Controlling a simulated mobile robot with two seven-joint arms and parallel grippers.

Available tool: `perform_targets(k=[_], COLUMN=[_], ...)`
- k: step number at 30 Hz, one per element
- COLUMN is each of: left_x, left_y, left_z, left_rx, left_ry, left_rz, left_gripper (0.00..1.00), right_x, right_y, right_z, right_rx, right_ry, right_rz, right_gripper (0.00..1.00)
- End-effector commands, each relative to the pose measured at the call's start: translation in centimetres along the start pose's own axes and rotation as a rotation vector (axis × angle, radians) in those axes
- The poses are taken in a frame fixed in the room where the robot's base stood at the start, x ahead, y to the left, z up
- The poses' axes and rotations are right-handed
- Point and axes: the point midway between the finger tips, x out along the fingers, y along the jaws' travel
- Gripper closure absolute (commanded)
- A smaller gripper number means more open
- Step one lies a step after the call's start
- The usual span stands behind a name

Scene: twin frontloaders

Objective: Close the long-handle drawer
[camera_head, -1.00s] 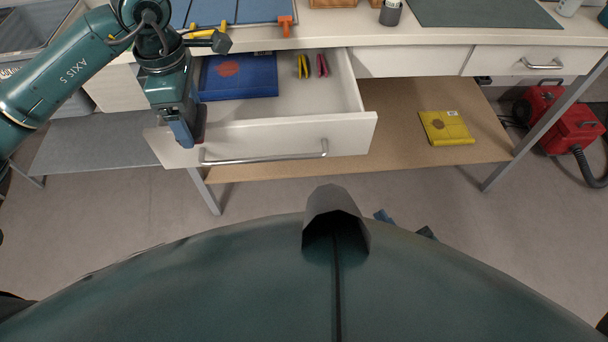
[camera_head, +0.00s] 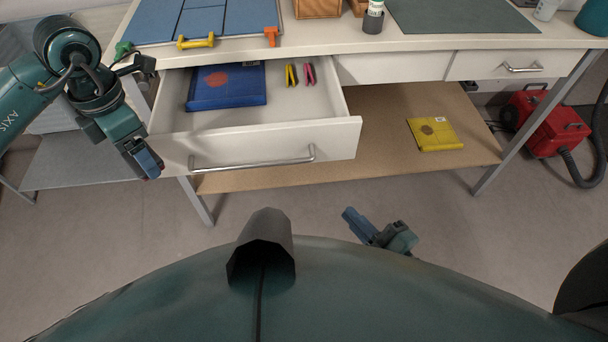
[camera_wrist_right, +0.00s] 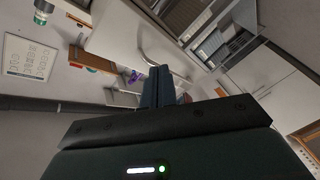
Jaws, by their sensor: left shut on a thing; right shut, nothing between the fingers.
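The long-handle drawer (camera_head: 230,150) stands open below the worktop, its white front facing me. Its long metal bar handle (camera_head: 252,163) runs across the front. Inside lie a blue flat box (camera_head: 226,88) with a red round mark, and a yellow and a pink clip (camera_head: 300,73). My left gripper (camera_head: 150,167) is at the left end of the drawer front, left of the handle, with its fingers closed on that end; the exact contact is hard to see. My right gripper (camera_head: 350,214) is shut and empty, low in front of the table; its closed fingers show in the right wrist view (camera_wrist_right: 158,84).
A second drawer (camera_head: 500,66) with a short handle is closed at the right. A yellow flat box (camera_head: 435,133) lies on the lower shelf (camera_head: 390,105). A red machine (camera_head: 545,120) with a black hose stands on the floor at the right. The floor before the drawer is clear.

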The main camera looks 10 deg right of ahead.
Motion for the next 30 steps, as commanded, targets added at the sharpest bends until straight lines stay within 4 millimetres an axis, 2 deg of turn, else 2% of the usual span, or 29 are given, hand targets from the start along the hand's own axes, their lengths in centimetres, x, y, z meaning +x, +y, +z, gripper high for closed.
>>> perform_targets(k=[15,18,25,30], left_x=[0.9,1.0,1.1,0.9], left_y=[1.2,1.3,1.6,1.6], left_z=[-1.8,-2.1,-2.4,-2.4], left_rx=[-1.048,-1.211,-1.402,-1.418], left_ry=[0.000,0.000,-0.002,-0.002], left_rz=[0.005,0.006,0.008,0.008], left_gripper=[0.45,0.45,0.45,0.45], right_x=[-1.1,-1.4,-1.6,-0.1], right_y=[0.1,0.1,0.0,0.1], right_z=[-0.9,-1.0,-1.3,-1.9], right_rx=[-0.561,-0.641,-0.730,-0.739], right_ry=[0.247,0.286,0.330,0.333], right_rz=[0.087,0.106,0.131,0.136], right_gripper=[1.00,1.00,1.00,1.00])
